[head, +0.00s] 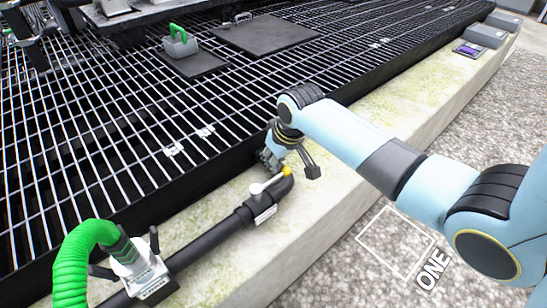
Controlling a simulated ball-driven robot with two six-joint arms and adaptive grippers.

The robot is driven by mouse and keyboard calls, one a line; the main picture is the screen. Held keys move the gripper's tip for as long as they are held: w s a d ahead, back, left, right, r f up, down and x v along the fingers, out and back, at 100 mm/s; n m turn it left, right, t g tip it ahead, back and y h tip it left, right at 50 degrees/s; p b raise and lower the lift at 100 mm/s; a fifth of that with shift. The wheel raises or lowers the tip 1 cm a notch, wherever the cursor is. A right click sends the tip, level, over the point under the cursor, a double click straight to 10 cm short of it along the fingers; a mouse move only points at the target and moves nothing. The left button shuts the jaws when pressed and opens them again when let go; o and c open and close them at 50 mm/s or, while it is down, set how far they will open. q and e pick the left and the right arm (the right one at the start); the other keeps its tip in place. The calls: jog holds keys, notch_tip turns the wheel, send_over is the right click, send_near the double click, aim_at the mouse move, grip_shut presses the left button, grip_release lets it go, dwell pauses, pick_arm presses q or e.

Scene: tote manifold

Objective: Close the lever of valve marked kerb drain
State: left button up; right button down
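A black pipe (208,238) runs along the pale kerb and ends in an elbow. Near that end sits a valve with a short white lever (268,184) tipped in yellow. The lever lies roughly along the pipe. A white tag (265,215) hangs by the valve; its text is too small to read. My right gripper (290,167) is just above and behind the yellow tip, pointing down, with its fingers spread apart. I cannot tell whether a finger touches the lever. My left gripper is not in view.
A green hose (75,262) joins a grey labelled fitting (140,272) at lower left. A dark grating (100,120) lies beyond the kerb (330,205), bearing a grey block with a green handle (180,42). Grey boxes (486,36) stand at the far right.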

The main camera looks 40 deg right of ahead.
aim_at(284, 173)
jog(key=m+p, duration=0.1)
jog(key=p, duration=0.1)
jog(key=s+m+p, duration=0.1)
jog(key=p, duration=0.1)
jog(key=s+m+h+p, duration=0.1)
jog(key=shift+s+d+r+m+p, duration=0.2)
jog(key=shift+s+r+m+p, duration=0.1)
jog(key=shift+p, duration=0.1)
jog(key=shift+s+m+h+p, duration=0.4)
jog(key=shift+s+m+p, duration=0.2)
jog(key=shift+m+p, duration=0.35)
pick_arm(q)
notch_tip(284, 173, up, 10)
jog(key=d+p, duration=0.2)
jog(key=p, duration=0.1)
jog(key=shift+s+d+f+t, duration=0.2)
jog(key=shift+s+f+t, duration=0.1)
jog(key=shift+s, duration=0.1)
pick_arm(e)
jog(key=s+a+m+g+h, duration=0.2)
jog(key=s+m, duration=0.4)
jog(key=m, duration=0.4)
jog(key=shift+s+a+f+m+g, duration=0.3)
jog(key=shift+a+g, duration=0.4)
jog(key=shift+a, duration=0.7)
pick_arm(q)
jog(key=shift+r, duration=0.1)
jog(key=shift+p, duration=0.3)
